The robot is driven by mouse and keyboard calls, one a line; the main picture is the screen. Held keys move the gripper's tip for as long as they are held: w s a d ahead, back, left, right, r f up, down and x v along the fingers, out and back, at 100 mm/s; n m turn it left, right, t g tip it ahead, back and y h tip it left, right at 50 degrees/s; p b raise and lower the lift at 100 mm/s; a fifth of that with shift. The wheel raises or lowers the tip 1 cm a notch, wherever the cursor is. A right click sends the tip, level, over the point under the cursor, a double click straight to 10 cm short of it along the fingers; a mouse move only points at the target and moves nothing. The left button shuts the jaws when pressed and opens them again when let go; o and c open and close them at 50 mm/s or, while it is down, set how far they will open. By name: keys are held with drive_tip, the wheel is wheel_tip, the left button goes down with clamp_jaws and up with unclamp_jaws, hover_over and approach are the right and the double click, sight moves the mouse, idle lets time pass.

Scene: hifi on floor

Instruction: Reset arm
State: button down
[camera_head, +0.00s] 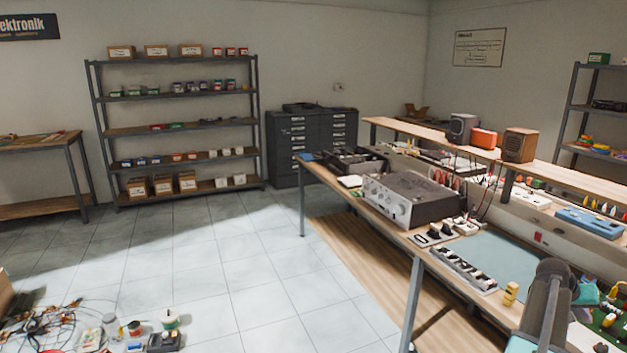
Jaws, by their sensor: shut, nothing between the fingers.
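My gripper is not visible in the head view. A dark grey rounded shape rises at the bottom right, in front of the workbench. It may be a link of my arm, but I cannot tell for sure. No fingertips show on it, and nothing is seen held.
A long workbench (395,232) fills the right side, with a silver hi-fi amplifier (410,197), a blue-grey mat (505,258) and two speakers on the shelf above. Loose cables and jars (110,325) lie on the floor at bottom left. The tiled floor (215,260) between is clear.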

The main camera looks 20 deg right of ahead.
drive_tip(key=w+a+f+n+t+y, duration=0.2)
drive_tip(key=w+a+f+n, duration=0.2)
drive_tip(key=w+a+f, duration=1.25)
drive_tip(key=w+a+f+n+y, duration=0.1)
drive_tip(key=w+a+f, duration=0.2)
drive_tip(key=a+f, duration=0.35)
drive_tip(key=w+a+f+n, duration=0.1)
drive_tip(key=w+a+f, duration=0.15)
drive_tip(key=a, duration=0.65)
drive_tip(key=w+a+f+n+y, duration=0.1)
drive_tip(key=w+a+f+n, duration=0.1)
drive_tip(key=a+f, duration=0.5)
drive_tip(key=s+a+f+n+g+y, duration=0.1)
drive_tip(key=s+a+f, duration=0.25)
drive_tip(key=a, duration=0.45)
drive_tip(key=s+a+f+n, duration=0.1)
drive_tip(key=s+a+f, duration=0.25)
drive_tip(key=a, duration=0.45)
drive_tip(key=s+a+f+n+g+y, duration=0.1)
drive_tip(key=s+a+f, duration=0.25)
drive_tip(key=a, duration=0.45)
drive_tip(key=s+a+f+g+y, duration=0.2)
drive_tip(key=s+a+g+y, duration=0.1)
drive_tip(key=s+a, duration=1.1)
drive_tip(key=s, duration=0.3)
drive_tip(key=shift+s+a+f+n+g, duration=0.15)
drive_tip(key=shift+s+f+n+g, duration=0.15)
drive_tip(key=shift+s+f, duration=0.1)
